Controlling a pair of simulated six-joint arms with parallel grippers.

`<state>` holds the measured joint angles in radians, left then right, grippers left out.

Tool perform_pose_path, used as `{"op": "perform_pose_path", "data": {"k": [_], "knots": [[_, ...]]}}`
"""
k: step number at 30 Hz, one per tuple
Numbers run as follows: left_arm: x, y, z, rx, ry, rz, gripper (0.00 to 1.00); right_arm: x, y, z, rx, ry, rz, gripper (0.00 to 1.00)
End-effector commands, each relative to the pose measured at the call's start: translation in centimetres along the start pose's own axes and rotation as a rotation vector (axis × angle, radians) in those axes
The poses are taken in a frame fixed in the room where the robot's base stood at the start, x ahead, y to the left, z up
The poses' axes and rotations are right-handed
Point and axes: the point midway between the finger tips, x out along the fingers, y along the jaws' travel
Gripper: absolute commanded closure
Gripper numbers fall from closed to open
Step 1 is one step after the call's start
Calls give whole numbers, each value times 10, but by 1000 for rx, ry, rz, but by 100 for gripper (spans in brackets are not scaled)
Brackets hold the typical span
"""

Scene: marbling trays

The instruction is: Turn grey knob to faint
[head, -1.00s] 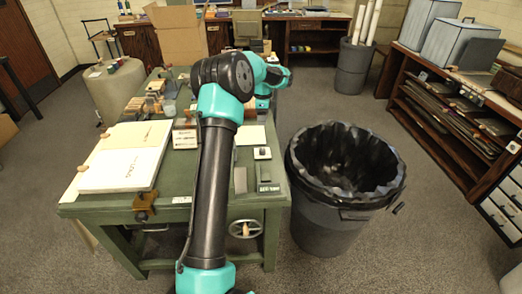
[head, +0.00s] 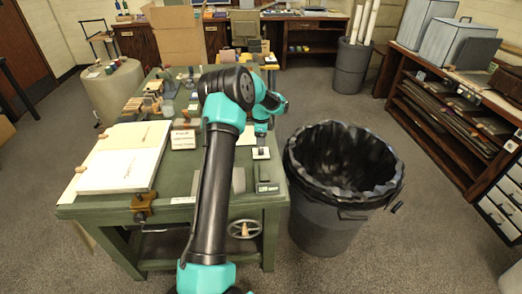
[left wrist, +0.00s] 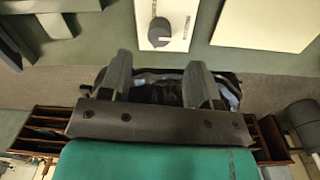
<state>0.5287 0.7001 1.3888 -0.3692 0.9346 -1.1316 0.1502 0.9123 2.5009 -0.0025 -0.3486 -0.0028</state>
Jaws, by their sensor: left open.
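The grey knob (left wrist: 160,32) sits on a white plate (left wrist: 178,12) in the left wrist view. It is round with a narrow part, and small dark marks on the plate are too small to read. In the head view the white plate (head: 261,156) lies on the green table's right side, partly under my gripper. My left gripper (head: 261,138) points down just above the plate. In the left wrist view its two fingers (left wrist: 160,62) are apart with nothing between them, and the knob shows beyond the fingertips. My right gripper is not in view.
A grey block (head: 267,187) and a grey slab (head: 238,180) lie at the table's front right. A white board (head: 122,170) and a small sign (head: 183,139) are to the left. A black-lined bin (head: 335,215) stands right of the table (head: 180,190).

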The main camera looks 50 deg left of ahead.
Motion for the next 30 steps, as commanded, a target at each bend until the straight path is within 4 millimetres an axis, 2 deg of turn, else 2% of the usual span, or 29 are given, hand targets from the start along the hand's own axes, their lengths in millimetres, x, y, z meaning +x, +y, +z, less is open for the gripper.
{"op": "perform_pose_path", "data": {"k": [6, 12, 24, 30], "knots": [[38, 1, 1, -1, 0, 3, 43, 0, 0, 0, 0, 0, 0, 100], [61, 0, 0, 0, 0, 1, 43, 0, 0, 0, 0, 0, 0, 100], [67, 0, 0, 0, 0, 1, 44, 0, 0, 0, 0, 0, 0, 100], [67, 0, 0, -1, 0, 1, 63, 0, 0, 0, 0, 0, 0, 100]]}}
